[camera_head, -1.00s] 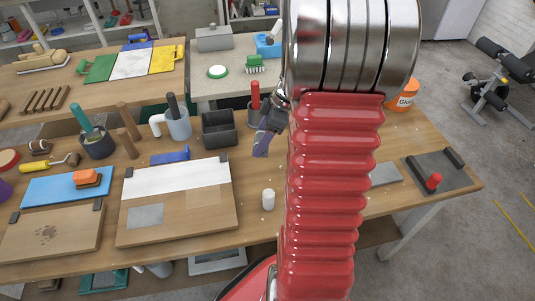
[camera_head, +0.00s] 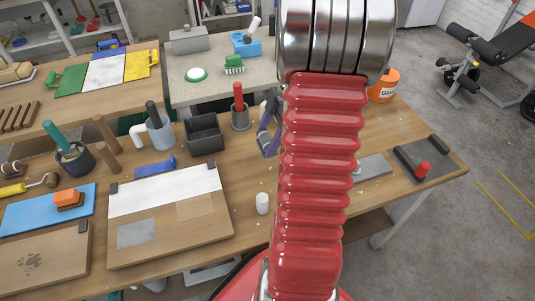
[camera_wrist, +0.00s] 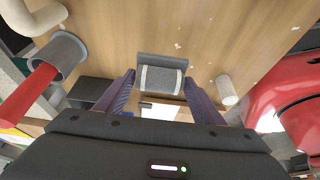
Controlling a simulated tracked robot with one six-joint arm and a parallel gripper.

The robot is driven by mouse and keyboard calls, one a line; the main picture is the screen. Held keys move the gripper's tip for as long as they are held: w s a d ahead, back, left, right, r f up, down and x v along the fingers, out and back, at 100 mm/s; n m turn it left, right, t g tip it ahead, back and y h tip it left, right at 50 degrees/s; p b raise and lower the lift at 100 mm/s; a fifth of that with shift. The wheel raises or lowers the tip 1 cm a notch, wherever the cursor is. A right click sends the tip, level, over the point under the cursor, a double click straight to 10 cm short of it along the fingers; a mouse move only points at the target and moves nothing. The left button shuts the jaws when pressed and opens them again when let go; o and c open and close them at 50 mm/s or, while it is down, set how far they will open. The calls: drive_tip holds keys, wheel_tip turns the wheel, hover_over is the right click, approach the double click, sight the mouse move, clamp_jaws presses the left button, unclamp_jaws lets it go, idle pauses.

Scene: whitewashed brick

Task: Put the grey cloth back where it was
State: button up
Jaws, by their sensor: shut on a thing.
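My gripper (camera_wrist: 160,82) is closed on the grey cloth (camera_wrist: 160,77), which shows between the two purple fingers in the wrist view.
A white cylinder (camera_head: 262,203) stands in front of my gripper. A board with a white strip (camera_head: 165,193) and a grey patch lies to the left. A black bin (camera_head: 205,135) is behind left. A grey plate (camera_head: 378,168) and a dark tray (camera_head: 435,157) lie right of my arm.

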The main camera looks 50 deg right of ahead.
drive_tip(key=shift+f, duration=1.6)
drive_tip(key=shift+f, duration=0.1)
drive_tip(key=shift+f, duration=1.8)
drive_tip(key=o, duration=1)
drive_tip(key=shift+o, duration=0.2)
drive_tip(key=v, duration=1.2)
